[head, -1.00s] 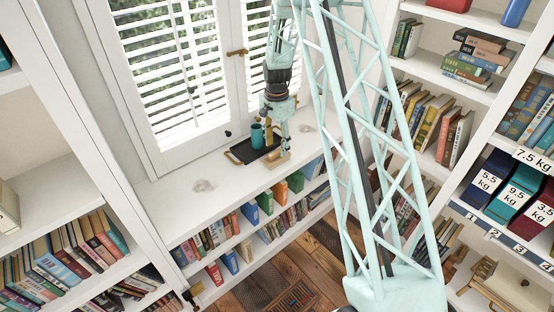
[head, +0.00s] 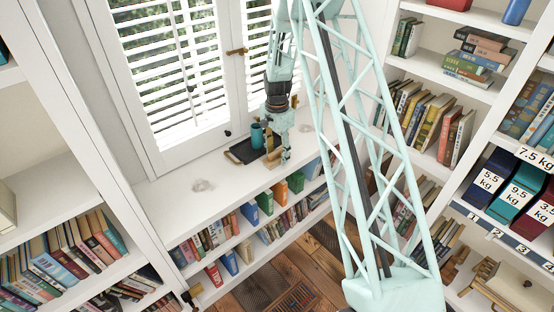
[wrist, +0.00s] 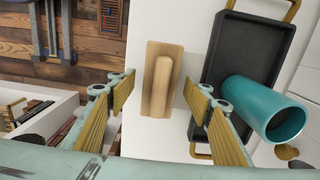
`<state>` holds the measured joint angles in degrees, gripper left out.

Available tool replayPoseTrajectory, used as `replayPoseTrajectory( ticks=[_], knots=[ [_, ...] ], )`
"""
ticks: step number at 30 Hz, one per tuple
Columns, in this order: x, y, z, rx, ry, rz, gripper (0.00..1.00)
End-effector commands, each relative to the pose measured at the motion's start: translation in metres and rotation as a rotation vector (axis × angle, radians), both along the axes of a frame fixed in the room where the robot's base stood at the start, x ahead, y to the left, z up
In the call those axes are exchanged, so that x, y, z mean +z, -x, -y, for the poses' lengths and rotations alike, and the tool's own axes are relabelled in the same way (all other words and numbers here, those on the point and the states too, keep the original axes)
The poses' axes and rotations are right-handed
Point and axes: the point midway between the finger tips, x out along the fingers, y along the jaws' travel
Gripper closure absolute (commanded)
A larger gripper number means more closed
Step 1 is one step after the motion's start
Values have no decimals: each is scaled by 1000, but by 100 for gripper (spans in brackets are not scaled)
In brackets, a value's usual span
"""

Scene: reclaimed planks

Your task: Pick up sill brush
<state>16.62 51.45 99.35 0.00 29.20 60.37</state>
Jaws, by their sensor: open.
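The sill brush (wrist: 154,98) is a pale wooden block with a raised rounded grip. It lies on the white window sill and shows between my gripper's fingers in the wrist view. In the head view the brush (head: 272,158) is small and partly covered by my gripper. My gripper (wrist: 164,88) is open, with one finger on each side of the brush in the picture and nothing held. In the head view my gripper (head: 286,156) is low over the sill at the brush. I cannot tell the exact height gap.
A black tray (wrist: 236,35) with brass handles lies right of the brush, close to the right finger. Grey smudges (head: 203,185) mark the sill at left, which is otherwise clear. Books fill the shelves below.

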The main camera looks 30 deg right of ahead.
Motion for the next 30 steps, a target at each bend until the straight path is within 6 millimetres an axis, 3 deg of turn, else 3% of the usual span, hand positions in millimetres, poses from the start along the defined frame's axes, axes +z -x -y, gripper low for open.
replayPoseTrajectory(
  ticks=[12, 21, 30],
  knots=[
    [0, 0, 0, 0, 0, 0, 54],
    [0, 0, 0, 0, 0, 0, 81],
    [1, 0, 0, 0, 0, 0, 82]
  ],
)
